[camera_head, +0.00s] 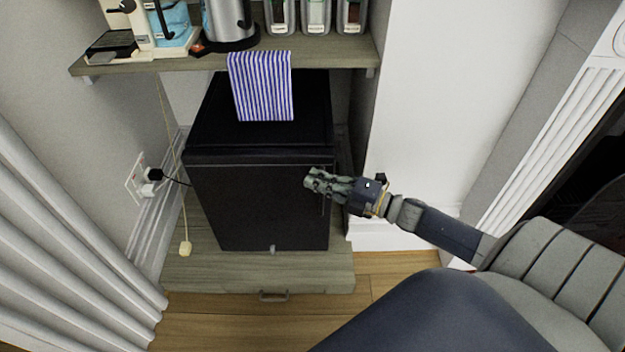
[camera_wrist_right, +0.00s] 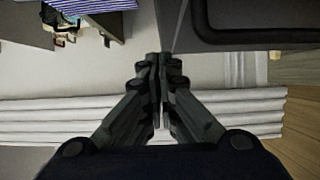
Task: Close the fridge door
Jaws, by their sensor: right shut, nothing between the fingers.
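The black fridge (camera_head: 225,115) stands under a shelf in the head view. Its door (camera_head: 250,205) faces me and looks flush or nearly flush with the body. I cannot tell whether a narrow gap is left. My right gripper (camera_head: 308,180) is in front of the door's right part, fingers pointing left; contact is unclear. In the right wrist view the gripper (camera_wrist_right: 160,60) has its fingers together, with nothing between them. A dark fridge panel (camera_wrist_right: 260,12) shows at the upper right there. My left gripper is not in view.
A plinth (camera_head: 320,278) lies below the fridge. White curtains (camera_head: 70,240) and plugged cables are at left, a white wall (camera_head: 430,110) at right.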

